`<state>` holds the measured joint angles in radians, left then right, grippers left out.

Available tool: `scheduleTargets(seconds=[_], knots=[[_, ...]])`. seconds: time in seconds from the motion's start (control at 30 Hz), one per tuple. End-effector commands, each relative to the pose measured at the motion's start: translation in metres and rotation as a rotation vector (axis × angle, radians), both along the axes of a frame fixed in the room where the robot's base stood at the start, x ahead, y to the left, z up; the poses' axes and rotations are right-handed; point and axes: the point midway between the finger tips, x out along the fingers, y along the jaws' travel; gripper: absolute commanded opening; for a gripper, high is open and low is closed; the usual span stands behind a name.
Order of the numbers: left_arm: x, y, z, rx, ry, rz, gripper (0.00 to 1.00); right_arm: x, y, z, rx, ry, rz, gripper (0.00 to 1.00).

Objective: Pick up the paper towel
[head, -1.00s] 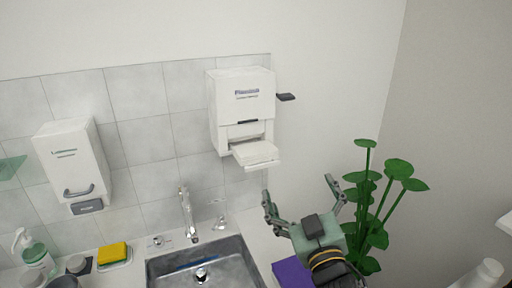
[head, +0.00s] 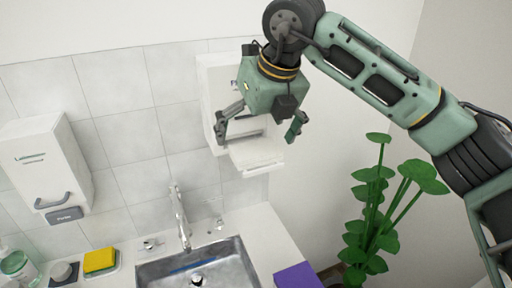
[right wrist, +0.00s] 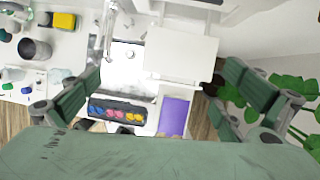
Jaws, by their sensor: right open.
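The white paper towel (head: 257,153) sticks out of the bottom opening of the white wall dispenser (head: 206,82). It also shows in the right wrist view as a pale rectangle (right wrist: 181,55) between and beyond the fingers. My right gripper (head: 259,132) is open and points down in front of the dispenser, its fingers spread to either side above the towel. It appears empty, and its fingers also show in the right wrist view (right wrist: 165,84). My gripper hides much of the dispenser. I cannot tell if a finger touches it. My left gripper is not in view.
A metal sink (head: 200,264) with a faucet (head: 181,218) lies below. A soap dispenser (head: 46,160) hangs at left. A yellow sponge (head: 100,260) sits on the counter. A purple box (head: 298,276) and a green plant (head: 375,200) stand to the right.

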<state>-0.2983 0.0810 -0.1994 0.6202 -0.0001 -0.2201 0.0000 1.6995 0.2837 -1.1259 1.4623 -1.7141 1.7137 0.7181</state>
Motion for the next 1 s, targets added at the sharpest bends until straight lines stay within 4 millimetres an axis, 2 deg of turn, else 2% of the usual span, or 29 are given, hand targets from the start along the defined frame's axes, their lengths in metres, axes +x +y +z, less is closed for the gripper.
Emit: scheduleTargets(seconds=[0.03,0.17,0.37,0.6,0.8,1.0], knots=[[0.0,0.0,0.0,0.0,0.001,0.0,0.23,0.004,-0.011,0.006,-0.036,-0.015,-0.031,1.0],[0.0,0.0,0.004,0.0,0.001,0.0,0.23,0.01,-0.022,0.006,-0.077,-0.024,-0.065,1.0],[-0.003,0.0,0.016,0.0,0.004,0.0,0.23,0.018,-0.018,-0.013,-0.076,-0.023,-0.063,1.0],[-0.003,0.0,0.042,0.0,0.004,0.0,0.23,0.03,-0.012,-0.039,-0.076,-0.02,-0.061,1.0],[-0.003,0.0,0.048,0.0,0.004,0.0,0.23,0.037,-0.009,-0.058,-0.073,-0.025,-0.06,1.0],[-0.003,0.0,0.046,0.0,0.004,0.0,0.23,0.037,-0.009,-0.059,-0.073,-0.026,-0.06,1.0]])
